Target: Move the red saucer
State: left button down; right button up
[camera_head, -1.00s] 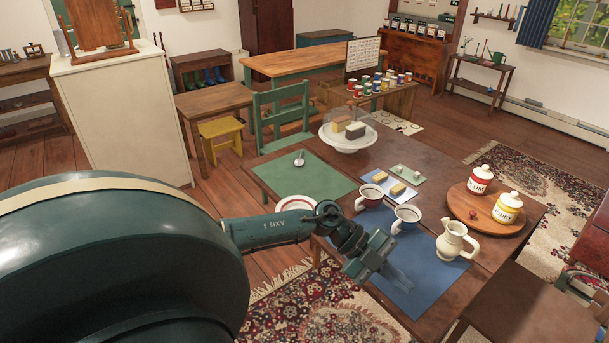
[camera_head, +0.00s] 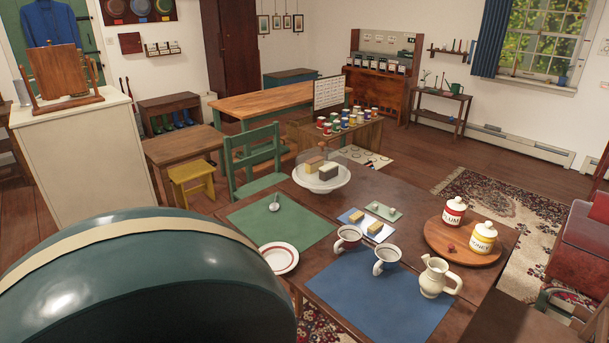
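The red saucer (camera_head: 279,257) is a white round plate with red rings. It lies at the near left edge of the dark wooden table (camera_head: 478,278), by the near corner of the green mat (camera_head: 292,232) and left of the blue mat (camera_head: 385,300). A large dark green part of my own body fills the lower left and comes up close to the saucer's left side in the picture. Neither of my grippers shows in this view.
Two white cups, one banded red (camera_head: 348,237) and one banded darker (camera_head: 386,258), stand near the blue mat's far edge. A cream jug (camera_head: 436,279), two lidded jars on a round board (camera_head: 436,238) and a cake stand (camera_head: 321,179) share the table.

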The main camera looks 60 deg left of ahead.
aim_at(282, 257)
jog(key=k+j+z, duration=0.2)
jog(key=j, duration=0.15)
jog(key=j+z, duration=0.15)
jog(key=j, duration=0.15)
jog(key=k+j+z, duration=0.2)
jog(key=k+j, duration=0.3)
jog(key=j, duration=0.2)
jog(key=k+j+z, duration=0.15)
jog(key=k+j, duration=0.15)
jog(key=j, duration=0.2)
